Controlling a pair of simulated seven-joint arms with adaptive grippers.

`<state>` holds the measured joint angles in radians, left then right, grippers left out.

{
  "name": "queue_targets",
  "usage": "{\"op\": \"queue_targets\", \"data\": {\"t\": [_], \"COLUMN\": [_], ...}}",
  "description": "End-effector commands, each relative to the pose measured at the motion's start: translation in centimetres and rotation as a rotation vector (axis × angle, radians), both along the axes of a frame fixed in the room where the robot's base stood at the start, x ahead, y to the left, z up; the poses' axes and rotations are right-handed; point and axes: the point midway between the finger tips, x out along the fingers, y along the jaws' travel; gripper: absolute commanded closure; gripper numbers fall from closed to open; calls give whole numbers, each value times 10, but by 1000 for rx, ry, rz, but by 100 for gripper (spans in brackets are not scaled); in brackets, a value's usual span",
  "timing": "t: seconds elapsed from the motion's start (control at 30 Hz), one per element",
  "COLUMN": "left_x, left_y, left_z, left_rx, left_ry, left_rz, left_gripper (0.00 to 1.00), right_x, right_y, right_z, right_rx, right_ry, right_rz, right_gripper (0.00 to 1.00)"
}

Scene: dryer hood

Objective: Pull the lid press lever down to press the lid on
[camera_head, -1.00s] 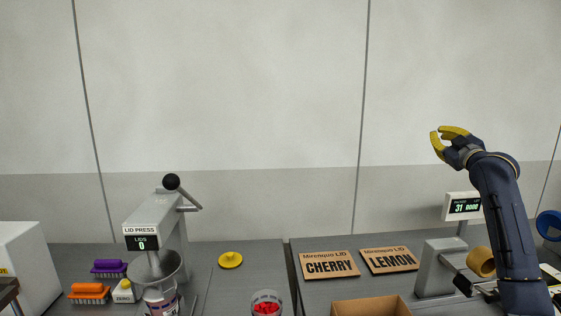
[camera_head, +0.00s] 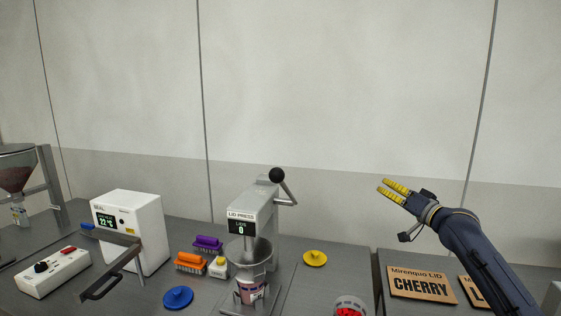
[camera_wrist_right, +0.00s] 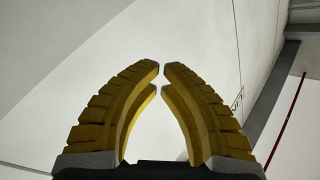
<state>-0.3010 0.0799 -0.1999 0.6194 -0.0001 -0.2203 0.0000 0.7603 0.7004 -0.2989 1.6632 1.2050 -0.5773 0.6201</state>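The lid press (camera_head: 258,212) stands on the grey bench, with its display reading 0. Its lever (camera_head: 289,191) is up, with a black ball knob (camera_head: 277,174) at the top. A printed cup (camera_head: 249,291) stands under the press, its top within a grey see-through guard (camera_head: 240,256). I cannot tell whether a lid is on it. My right gripper (camera_head: 382,187) is up to the right of the lever, apart from it and empty. Its fingers, also in the right wrist view (camera_wrist_right: 161,66), have a narrow gap between the tips. My left gripper is not in view.
A yellow lid (camera_head: 315,258) and a blue lid (camera_head: 178,297) lie on the bench beside the press. Brushes (camera_head: 190,263), a white sealer box (camera_head: 130,225) and a switch box (camera_head: 55,272) are left. A CHERRY board (camera_head: 422,286) lies right. The air between gripper and knob is clear.

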Motion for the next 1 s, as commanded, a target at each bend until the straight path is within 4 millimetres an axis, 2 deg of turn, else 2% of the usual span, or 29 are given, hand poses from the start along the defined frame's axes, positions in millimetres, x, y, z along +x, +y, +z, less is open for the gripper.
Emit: {"op": "queue_targets", "data": {"t": [0.03,0.2,0.33,0.5,0.6,0.73,1.0], "left_x": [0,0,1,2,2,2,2], "left_y": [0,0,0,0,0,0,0], "left_z": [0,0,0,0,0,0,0], "left_rx": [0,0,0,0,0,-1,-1], "left_ry": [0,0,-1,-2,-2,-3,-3], "left_rz": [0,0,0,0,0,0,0], "left_gripper": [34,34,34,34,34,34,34], "right_x": [-11,-57,-99,-148,-170,-189,-198], "right_y": [17,77,120,160,175,187,193], "right_z": [22,79,110,133,140,145,147], "right_rx": [37,134,190,234,247,257,262], "right_ry": [-7,9,49,115,151,182,201], "right_rz": [54,255,408,564,628,680,706], "right_gripper": [100,100,100,100,100,100,100]}}
